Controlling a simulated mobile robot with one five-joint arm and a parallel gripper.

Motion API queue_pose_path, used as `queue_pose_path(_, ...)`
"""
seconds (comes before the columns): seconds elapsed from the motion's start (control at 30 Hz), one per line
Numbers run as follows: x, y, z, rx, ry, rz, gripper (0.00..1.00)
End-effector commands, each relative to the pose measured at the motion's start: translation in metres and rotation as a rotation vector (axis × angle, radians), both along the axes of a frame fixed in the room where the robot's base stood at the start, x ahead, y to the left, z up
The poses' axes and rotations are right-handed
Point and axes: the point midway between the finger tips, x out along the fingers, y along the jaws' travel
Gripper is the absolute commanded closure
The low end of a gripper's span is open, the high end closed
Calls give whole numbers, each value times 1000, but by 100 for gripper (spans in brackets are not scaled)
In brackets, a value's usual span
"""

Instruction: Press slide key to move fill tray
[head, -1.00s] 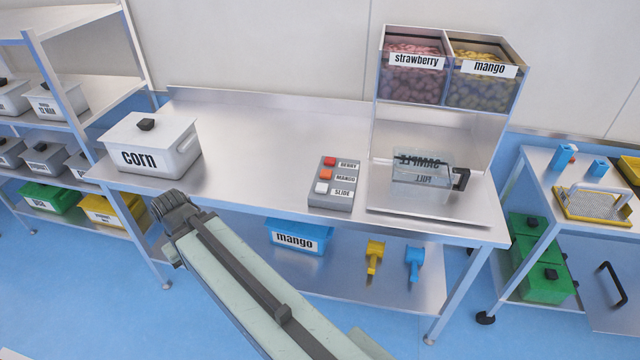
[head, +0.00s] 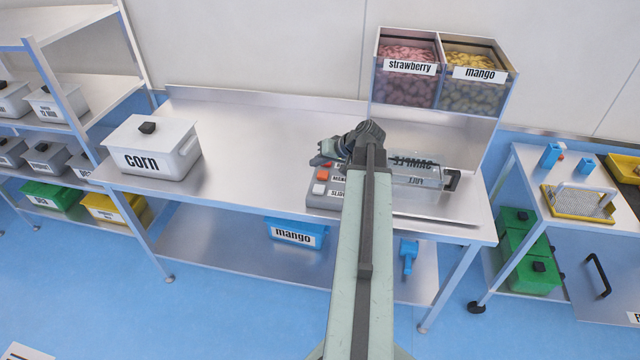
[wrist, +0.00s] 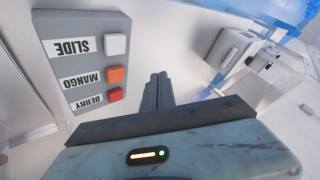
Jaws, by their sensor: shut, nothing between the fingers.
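The grey key box (head: 325,203) sits on the steel table, with its white slide key (head: 319,189) uncovered on the left. In the wrist view the slide key (wrist: 115,45) is beside the SLIDE label, above the orange mango key (wrist: 114,75) and red berry key (wrist: 115,94). My gripper (head: 320,160) is shut and empty, over the back of the key box. In the wrist view its closed fingers (wrist: 158,78) appear right of the keys; contact is not visible. The clear fill tray (head: 425,177) stands under the dispenser, partly hidden by my arm.
Strawberry (head: 408,82) and mango (head: 473,88) bins sit above the tray. A white corn box (head: 150,160) stands at the table's left; the table's middle is clear. A blue mango box (head: 297,234) is on the lower shelf. A cart (head: 530,170) stands at the right.

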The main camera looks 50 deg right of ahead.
Motion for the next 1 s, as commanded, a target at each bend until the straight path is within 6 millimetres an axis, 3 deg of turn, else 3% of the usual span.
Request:
queue_pose_path(0.1,-6,-12,5,-2,-18,-20,100)
queue_pose_path(0.57,-7,-12,-3,-2,-17,-20,100)
queue_pose_path(1.0,-7,-12,-63,-2,-17,-21,100)
